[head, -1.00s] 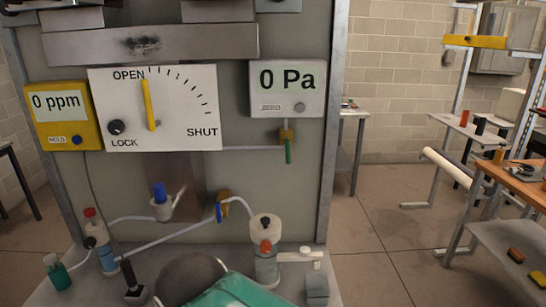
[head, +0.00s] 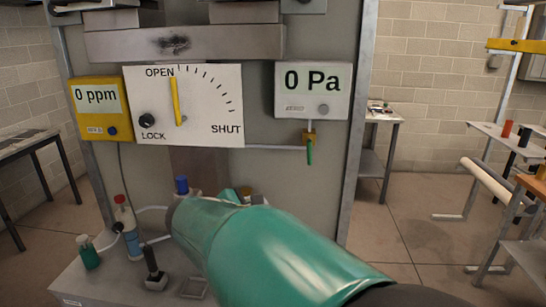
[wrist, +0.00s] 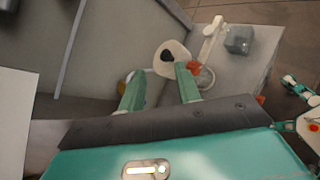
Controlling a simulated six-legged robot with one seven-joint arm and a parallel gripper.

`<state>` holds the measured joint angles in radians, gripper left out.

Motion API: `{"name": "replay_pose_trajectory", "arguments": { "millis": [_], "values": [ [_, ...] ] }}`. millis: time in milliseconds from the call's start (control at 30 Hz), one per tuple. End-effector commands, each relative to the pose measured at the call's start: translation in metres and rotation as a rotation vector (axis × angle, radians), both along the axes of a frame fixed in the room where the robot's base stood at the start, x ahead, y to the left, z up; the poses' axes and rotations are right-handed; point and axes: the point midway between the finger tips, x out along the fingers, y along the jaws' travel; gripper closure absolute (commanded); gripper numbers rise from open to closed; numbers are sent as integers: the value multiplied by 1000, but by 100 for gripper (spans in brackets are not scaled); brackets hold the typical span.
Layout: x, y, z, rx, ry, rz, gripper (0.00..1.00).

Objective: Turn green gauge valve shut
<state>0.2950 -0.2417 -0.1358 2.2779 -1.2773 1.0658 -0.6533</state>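The green gauge valve (head: 309,152) sits below the white gauge reading 0 Pa (head: 313,91). Its green handle hangs straight down from a brass body (head: 311,136) on a thin horizontal pipe. My green arm reaches toward the panel from the lower right in the head view, below and left of the valve. It hides my gripper there. In the wrist view my gripper (wrist: 158,72) has two green fingers apart with nothing seen between them. They point toward a white container (wrist: 172,56) with a black knob and an orange handle. I cannot make out the green valve there.
A white dial panel (head: 185,105) has its yellow pointer near OPEN. A yellow meter (head: 99,108) reads 0 ppm. Bottles (head: 128,228) and fittings stand on the grey base left of my arm. A grey block (wrist: 238,40) sits beyond the container.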

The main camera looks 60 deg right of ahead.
Motion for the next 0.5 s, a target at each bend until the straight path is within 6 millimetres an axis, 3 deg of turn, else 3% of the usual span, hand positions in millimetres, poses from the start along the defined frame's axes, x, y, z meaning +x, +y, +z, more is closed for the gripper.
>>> {"name": "replay_pose_trajectory", "arguments": {
  "millis": [33, 200, 300, 500],
  "values": [
    [-1, -23, 6, -66, 104, 12, 67],
    [0, -82, 31, -267, 446, 66, 67],
    [2, -103, 41, -345, 591, 87, 67],
    [5, -122, 50, -408, 712, 104, 67]
  ]
}}
